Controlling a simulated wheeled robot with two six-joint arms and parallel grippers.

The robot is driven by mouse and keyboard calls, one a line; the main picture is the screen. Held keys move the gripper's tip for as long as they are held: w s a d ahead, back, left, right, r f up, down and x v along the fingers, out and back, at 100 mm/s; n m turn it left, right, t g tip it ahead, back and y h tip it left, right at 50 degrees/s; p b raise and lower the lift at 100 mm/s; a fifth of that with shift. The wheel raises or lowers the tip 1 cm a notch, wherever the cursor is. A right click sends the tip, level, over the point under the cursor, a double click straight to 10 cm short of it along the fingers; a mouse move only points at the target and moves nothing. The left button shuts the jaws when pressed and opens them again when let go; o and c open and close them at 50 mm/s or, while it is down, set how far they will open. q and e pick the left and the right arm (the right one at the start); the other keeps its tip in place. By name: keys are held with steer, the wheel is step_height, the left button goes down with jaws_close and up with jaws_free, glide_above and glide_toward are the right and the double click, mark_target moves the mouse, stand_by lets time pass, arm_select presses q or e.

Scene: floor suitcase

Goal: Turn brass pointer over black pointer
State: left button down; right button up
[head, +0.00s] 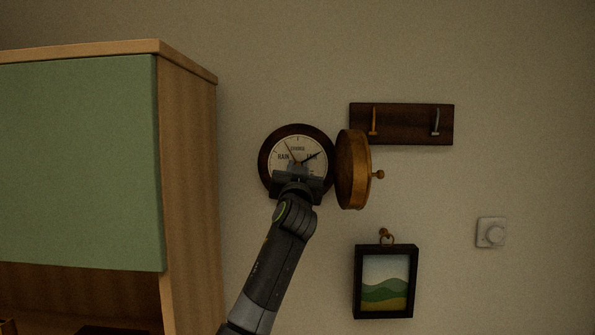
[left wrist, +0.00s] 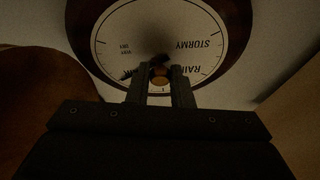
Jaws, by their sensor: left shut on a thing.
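The round weather dial (head: 279,148) hangs on the wall in a dark wooden ring, its face bare. One dark pointer (head: 313,156) slants to the upper right, and a thinner pointer (head: 291,150) slants to the upper left; its colour is hard to tell. My left gripper (head: 297,172) is in front of the lower dial, hiding the centre. In the left wrist view the dial (left wrist: 125,35) appears upside down, and my left fingers (left wrist: 160,80) are shut on a small round brass knob (left wrist: 160,76). My right gripper is out of view.
The round wooden cover (head: 353,170) stands swung open to the right of the dial. A hook rack (head: 405,124) is above right, a framed picture (head: 385,283) below right, and a wall dial switch (head: 491,232) farther right. A green-fronted cabinet (head: 80,160) juts out at left.

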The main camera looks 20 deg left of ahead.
arm_select(q)
steer(key=m+g+h+p, duration=0.1)
steer(key=m+h+p, duration=0.1)
steer(key=m, duration=0.5)
steer(key=m+g+h+p, duration=0.1)
steer(key=m+h+p, duration=0.1)
steer(key=m, duration=0.5)
steer(key=m+g+h+p, duration=0.1)
steer(key=m+h+p, duration=0.1)
steer(key=m, duration=0.5)
steer(key=shift+s+a+r+m+g+h, duration=0.1)
steer(key=shift+a+r+m+g+h, duration=0.25)
steer(key=shift+h, duration=0.45)
steer(key=shift+m, duration=0.25)
steer(key=c, duration=1.3)
jaws_free()
